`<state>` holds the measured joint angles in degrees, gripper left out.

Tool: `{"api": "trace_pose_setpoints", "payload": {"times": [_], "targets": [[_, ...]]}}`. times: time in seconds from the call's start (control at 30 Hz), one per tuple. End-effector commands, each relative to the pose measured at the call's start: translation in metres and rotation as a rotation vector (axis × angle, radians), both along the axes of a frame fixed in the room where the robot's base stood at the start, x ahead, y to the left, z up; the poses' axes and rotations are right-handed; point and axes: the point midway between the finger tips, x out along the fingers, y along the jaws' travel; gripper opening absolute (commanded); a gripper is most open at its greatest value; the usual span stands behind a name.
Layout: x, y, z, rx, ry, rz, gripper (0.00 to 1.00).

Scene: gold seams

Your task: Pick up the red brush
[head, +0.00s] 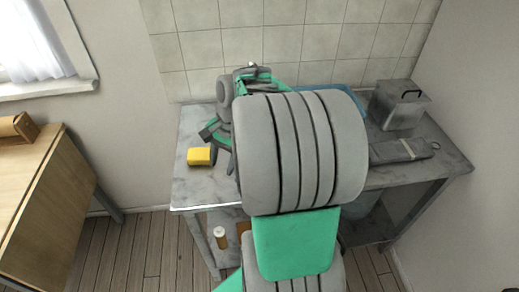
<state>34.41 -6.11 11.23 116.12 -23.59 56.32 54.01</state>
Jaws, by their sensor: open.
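No red brush can be made out in the head view; my own arm covers the middle of the table and may hide it. My gripper (219,142) shows only in part, at the left edge of my arm, above the left part of the grey marble-look table (190,190). Its jaws are open, and nothing is seen held between them. A yellow block-like thing with a dark end (201,156) lies on the table just below and left of the gripper. I cannot tell whether they touch.
A blue tray (352,91) is partly hidden behind my arm. A grey box with a black handle (398,108) and a flat dark grey thing (402,150) are at the right. A small bottle (220,238) stands below. A wooden desk (40,185) is at the left.

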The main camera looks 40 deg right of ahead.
Motion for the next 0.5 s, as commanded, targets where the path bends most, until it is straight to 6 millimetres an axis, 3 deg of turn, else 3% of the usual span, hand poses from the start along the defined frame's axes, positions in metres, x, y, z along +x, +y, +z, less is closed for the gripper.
{"api": "trace_pose_setpoints", "payload": {"times": [0.03,0.1,0.2,0.33,0.5], "targets": [[0.001,-0.039,0.013,0.056,0.032,-0.195,0.41],[-0.003,-0.083,0.015,0.132,0.069,-0.442,0.41],[-0.015,-0.134,0.014,0.222,0.114,-0.719,0.41],[-0.03,-0.169,0.009,0.288,0.148,-0.917,0.41],[-0.029,-0.169,-0.01,0.306,0.157,-0.963,0.41]]}}
